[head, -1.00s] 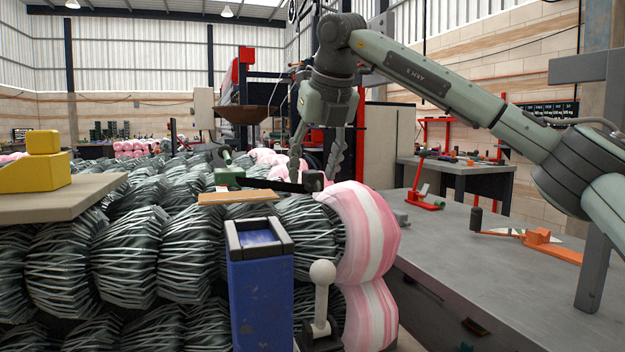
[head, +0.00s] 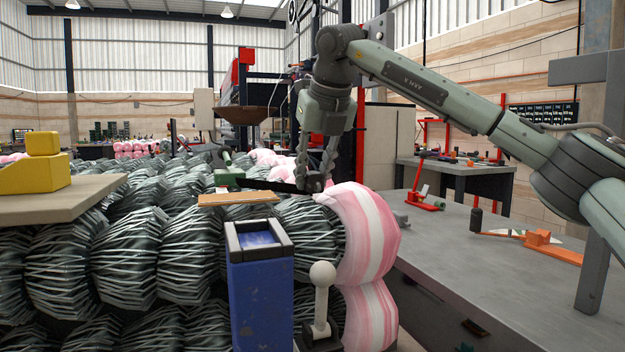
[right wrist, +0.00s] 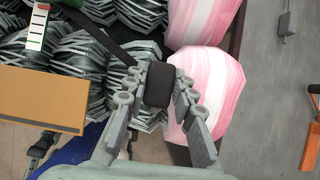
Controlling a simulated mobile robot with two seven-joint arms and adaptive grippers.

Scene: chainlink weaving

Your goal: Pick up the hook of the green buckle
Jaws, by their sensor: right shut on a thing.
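The green buckle (head: 229,177) lies on top of the wire bundles, left of my right gripper. A dark strap-like bar (head: 273,185) runs right from it to a black block-shaped end, which I take as its hook. In the right wrist view this black end (right wrist: 159,86) sits between the two fingers, and the dark bar (right wrist: 100,38) runs up and left. My right gripper (head: 313,178) points down and is shut on the black end. In the head view the fingers partly cover that end. My left gripper is not in view.
A wooden board (head: 238,198) lies in front of the buckle. A blue post (head: 261,300) and a white-knobbed lever (head: 322,275) stand nearer. Pink-and-white rolls (head: 358,225) are right of the gripper. A grey workbench (head: 490,265) holds orange and red tools.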

